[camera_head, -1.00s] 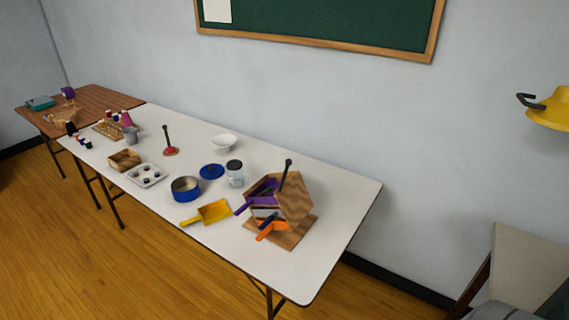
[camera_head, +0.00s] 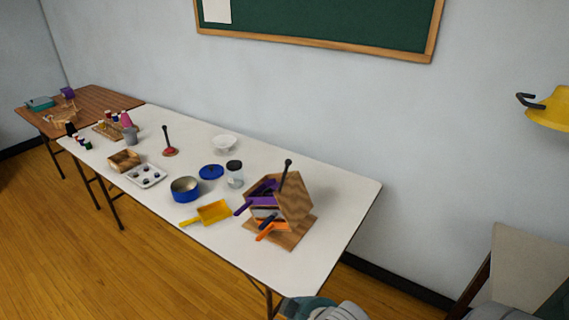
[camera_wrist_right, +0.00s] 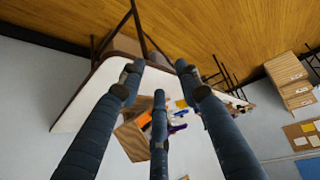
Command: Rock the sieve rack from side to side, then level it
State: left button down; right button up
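The sieve rack (camera_head: 295,198) is a wooden stand on a wooden base near the right end of the white table, with purple, dark and orange scoop-like pieces in it and a dark upright handle on top. It appears to stand with its base flat on the table. In the right wrist view the wooden rack (camera_wrist_right: 131,140) shows partly hidden behind the fingers. My right gripper (camera_wrist_right: 158,85) has its fingers spread, with nothing visible held between them. It looks apart from the rack. My left gripper is not in view.
A yellow dustpan (camera_head: 213,212), a blue pot (camera_head: 186,190), a blue lid (camera_head: 211,171) and a glass jar (camera_head: 235,175) stand left of the rack. The white table's (camera_head: 335,225) right end is clear. A chair (camera_head: 525,262) stands at the right.

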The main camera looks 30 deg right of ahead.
jog(key=w+d+r+t, duration=0.3)
jog(key=w+d+r, duration=0.1)
jog(key=w, duration=0.3)
jog(key=m+t+h, duration=0.3)
jog(key=m+t, duration=0.1)
jog(key=t, duration=0.3)
send_near(288, 166)
jog(key=w, duration=0.4)
jog(key=w+d+p, duration=0.1)
jog(key=w, duration=0.2)
jog(key=w+d+p, duration=0.1)
jog(key=w, duration=0.2)
jog(key=shift+w+f, duration=0.2)
jog(key=shift+w, duration=0.05)
jog(key=shift+w+f, duration=0.1)
jog(key=shift+w, duration=0.75)
